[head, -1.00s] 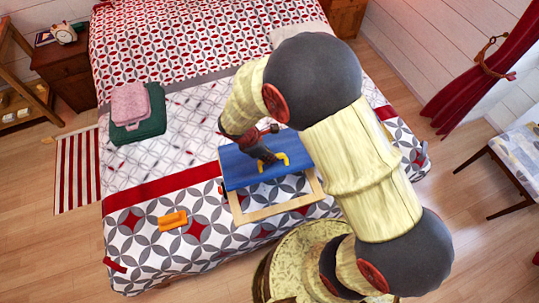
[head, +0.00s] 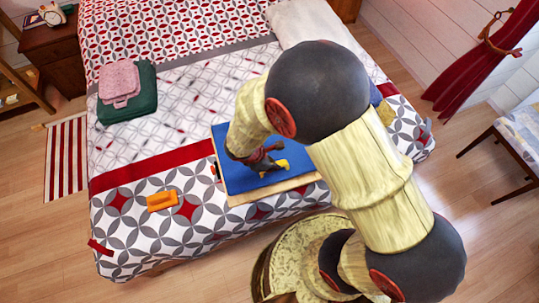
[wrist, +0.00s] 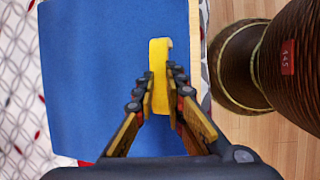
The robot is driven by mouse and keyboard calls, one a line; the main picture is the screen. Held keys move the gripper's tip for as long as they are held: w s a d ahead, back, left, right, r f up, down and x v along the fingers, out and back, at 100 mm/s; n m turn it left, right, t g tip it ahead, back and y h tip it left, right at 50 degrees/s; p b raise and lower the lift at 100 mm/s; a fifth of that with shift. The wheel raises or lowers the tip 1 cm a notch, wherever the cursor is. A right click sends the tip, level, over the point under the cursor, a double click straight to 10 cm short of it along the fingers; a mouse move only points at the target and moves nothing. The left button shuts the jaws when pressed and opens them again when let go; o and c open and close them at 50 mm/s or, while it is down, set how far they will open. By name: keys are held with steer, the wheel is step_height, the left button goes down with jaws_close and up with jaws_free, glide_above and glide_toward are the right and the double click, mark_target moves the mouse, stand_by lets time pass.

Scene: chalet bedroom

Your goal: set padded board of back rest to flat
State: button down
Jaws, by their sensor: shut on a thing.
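The back rest lies on the bed, with a blue padded board (head: 235,178) on a pale wooden frame (head: 262,197). In the head view the board lies low over the frame, and only a narrow strip of wood shows along the front. I cannot tell if it rests fully on the frame. A yellow handle (wrist: 158,55) stands at the board's edge. My gripper (wrist: 163,90) is shut on the handle, with a finger on each side. In the head view my arm hides the board's right part.
An orange object (head: 162,201) lies on the bedspread left of the back rest. Folded pink (head: 120,87) and green (head: 127,108) cloths lie farther back. A pillow (head: 300,20) is at the back. The bedspread between them is clear.

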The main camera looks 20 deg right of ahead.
mark_target(275, 174)
steer(key=f+b, duration=0.1)
steer(key=s+f, duration=0.1)
steer(key=f, duration=0.1)
steer(key=shift+s+f+b, duration=0.2)
steer(key=shift+f+b, duration=0.1)
steer(key=shift+b, duration=0.1)
steer(key=shift+s+d+f, duration=0.1)
steer(key=shift+s+f, duration=0.3)
steer(key=shift+f, duration=0.15)
steer(key=c, duration=2.2)
jaws_free()
steer(key=shift+f, duration=0.1)
steer(key=o, duration=0.4)
steer(key=shift+w, duration=0.15)
steer(key=shift+c, duration=0.2)
steer(key=shift+w+r, duration=0.1)
steer(key=shift+r, duration=0.15)
steer(key=shift+w+r, duration=0.1)
steer(key=shift+r, duration=0.15)
steer(key=v, duration=1.1)
steer(key=shift+a+r, duration=0.2)
steer(key=shift+r, duration=0.05)
